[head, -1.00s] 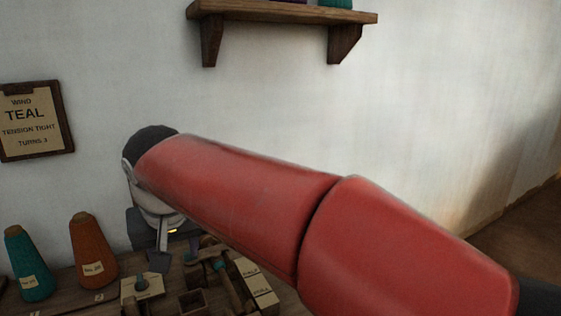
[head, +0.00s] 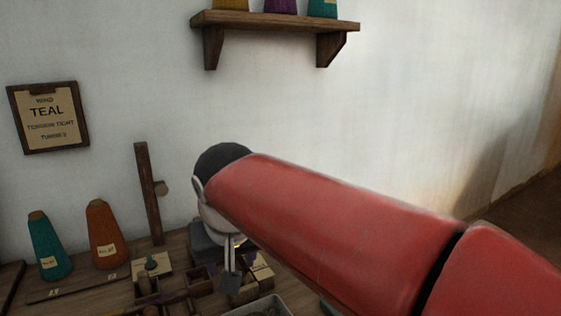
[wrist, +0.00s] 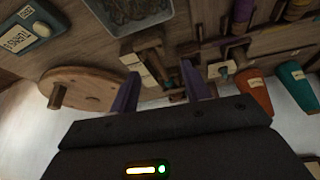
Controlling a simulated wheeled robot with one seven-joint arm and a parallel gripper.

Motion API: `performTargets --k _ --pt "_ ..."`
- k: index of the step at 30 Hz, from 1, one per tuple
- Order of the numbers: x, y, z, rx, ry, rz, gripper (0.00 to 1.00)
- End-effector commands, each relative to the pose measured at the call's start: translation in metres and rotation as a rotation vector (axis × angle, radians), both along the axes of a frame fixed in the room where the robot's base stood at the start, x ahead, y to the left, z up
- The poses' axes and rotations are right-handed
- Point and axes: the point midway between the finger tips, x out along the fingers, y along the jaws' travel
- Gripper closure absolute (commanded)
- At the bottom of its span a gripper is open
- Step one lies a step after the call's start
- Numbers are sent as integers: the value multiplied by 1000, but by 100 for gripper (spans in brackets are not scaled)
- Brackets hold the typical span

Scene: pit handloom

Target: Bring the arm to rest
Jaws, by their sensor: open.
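My red arm (head: 330,215) reaches from the lower right of the head view toward the middle, over the workbench (head: 60,302). My gripper (head: 230,280) hangs at its end with the fingers pointing down, in front of small wooden fixtures on the bench. In the wrist view, my gripper (wrist: 160,88) shows two purplish fingers spread apart with nothing held between them. Whether the fingertips touch the fixtures cannot be told. The arm hides part of the bench and wall.
A teal cone (head: 48,247) and an orange cone (head: 103,236) stand left. A wooden post (head: 149,195) rises behind. A grey tray (head: 262,308) lies at the front. A wooden disc (wrist: 85,85) and teal counter (wrist: 28,28) show in the wrist view. A shelf (head: 275,24) hangs above.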

Motion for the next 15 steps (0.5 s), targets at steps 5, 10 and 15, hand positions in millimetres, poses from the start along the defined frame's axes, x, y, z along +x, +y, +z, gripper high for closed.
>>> performTargets --k 5,10,15 --pt "-15 -73 -13 -5 -21 -93 53" --pt "-53 -161 -45 6 -42 -224 53" --pt "-98 -217 -85 34 -59 -328 53"
